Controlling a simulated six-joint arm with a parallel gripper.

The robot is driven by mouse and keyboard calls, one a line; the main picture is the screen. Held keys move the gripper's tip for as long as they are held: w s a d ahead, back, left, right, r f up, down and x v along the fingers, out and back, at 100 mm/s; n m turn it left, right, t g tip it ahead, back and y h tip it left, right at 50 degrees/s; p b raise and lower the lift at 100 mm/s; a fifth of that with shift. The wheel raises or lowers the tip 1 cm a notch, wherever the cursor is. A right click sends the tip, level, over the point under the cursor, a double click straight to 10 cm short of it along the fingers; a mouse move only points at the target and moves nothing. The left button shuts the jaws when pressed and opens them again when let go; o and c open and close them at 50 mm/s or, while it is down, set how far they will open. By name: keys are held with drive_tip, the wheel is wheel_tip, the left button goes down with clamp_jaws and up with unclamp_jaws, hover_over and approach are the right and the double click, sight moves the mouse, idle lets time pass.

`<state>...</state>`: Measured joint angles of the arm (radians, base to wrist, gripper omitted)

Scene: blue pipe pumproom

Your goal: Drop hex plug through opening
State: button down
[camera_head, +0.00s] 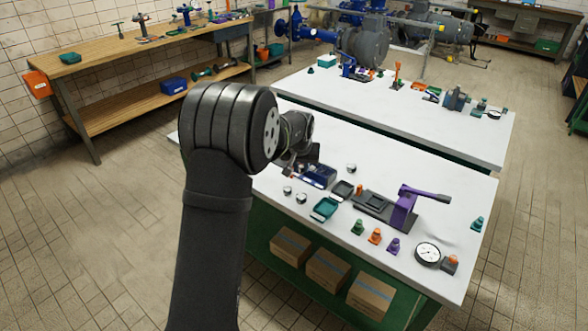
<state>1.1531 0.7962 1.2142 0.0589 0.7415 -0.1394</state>
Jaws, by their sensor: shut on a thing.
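My gripper (308,163) is at the left part of the near white table, just above and behind a dark blue box (319,175). My own arm covers much of it, and its fingers are small and dark in this view. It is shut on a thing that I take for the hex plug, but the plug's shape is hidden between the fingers. The blue box sits on the table directly below the gripper. Its top looks dark, and I cannot make out the opening's shape. I cannot tell whether the plug touches the box.
Small silver pieces (351,168), a dark tray (343,190) and a teal tray (325,209) lie near the box. A purple lever press (405,207), coloured cones (375,236) and a gauge (427,253) stand to the right. A second white table (420,120) is behind.

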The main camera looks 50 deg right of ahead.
drive_tip(key=w+d+r, duration=0.2)
drive_tip(key=w+d, duration=0.7)
drive_tip(key=d, duration=0.3)
drive_tip(key=shift+s+f, duration=0.1)
drive_tip(key=shift+f, duration=4.05)
drive_tip(key=shift+a, duration=0.1)
drive_tip(key=c, duration=1.3)
unclamp_jaws()
drive_tip(key=shift+o, duration=0.2)
drive_tip(key=shift+s, duration=0.1)
wheel_tip(320, 180, up, 7)
